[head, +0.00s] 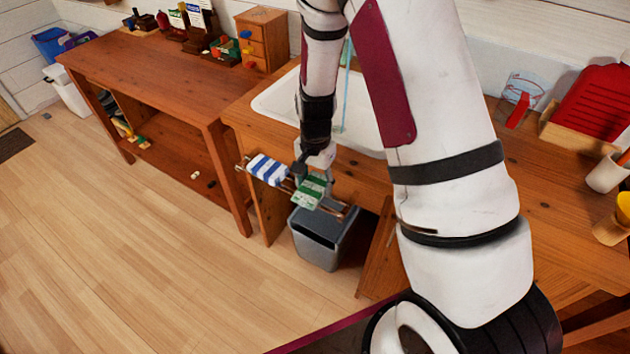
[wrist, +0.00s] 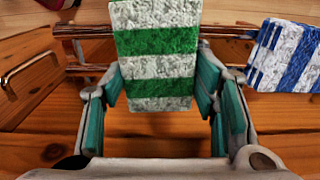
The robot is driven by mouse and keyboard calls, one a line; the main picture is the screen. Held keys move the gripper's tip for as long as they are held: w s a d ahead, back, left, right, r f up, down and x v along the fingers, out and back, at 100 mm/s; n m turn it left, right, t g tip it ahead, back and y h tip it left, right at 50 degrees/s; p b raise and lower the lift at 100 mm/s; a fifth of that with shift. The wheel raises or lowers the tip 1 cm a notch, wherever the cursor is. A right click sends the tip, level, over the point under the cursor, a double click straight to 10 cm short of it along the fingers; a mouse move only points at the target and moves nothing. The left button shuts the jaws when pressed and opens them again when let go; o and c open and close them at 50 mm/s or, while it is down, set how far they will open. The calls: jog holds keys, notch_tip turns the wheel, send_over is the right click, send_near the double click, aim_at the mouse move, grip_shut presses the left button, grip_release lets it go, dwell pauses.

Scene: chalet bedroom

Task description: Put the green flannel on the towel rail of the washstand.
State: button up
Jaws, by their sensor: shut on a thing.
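The green flannel (head: 309,192), with green and white stripes, is between the fingers of my gripper (head: 314,172) in the head view. In the wrist view the flannel (wrist: 155,68) fills the gap between the teal finger pads, and my gripper (wrist: 160,88) is shut on it. The towel rail (head: 331,208) runs along the front of the washstand (head: 360,172). In the wrist view the flannel crosses in front of the rail's bars (wrist: 85,31) and hides their middle. I cannot tell whether the rail bears any of it.
A blue and white striped cloth (head: 267,169) hangs on the rail's left part, apart from the flannel. A grey bin (head: 322,240) stands below the rail. A white basin (head: 275,100) is set in the washstand top. A wooden desk (head: 150,75) stands to the left.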

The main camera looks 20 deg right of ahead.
aim_at(315, 183)
jog(key=shift+f, duration=0.15)
jog(key=o, duration=1.4)
jog(key=shift+o, duration=0.2)
notch_tip(315, 183, up, 13)
jog(key=p, duration=0.1)
jog(key=s+a+r+n+t, duration=0.15)
jog(key=s+r+n, duration=0.35)
jog(key=s+r, duration=0.75)
jog(key=s+r+n, duration=0.3)
jog(key=s, duration=0.4)
jog(key=s+r+n+t, duration=0.1)
jog(key=s+r+n, duration=0.1)
jog(key=s, duration=0.5)
jog(key=shift+s+a+r+n, duration=0.3)
jog(key=shift+s+r+n, duration=0.1)
jog(key=shift+r, duration=0.5)
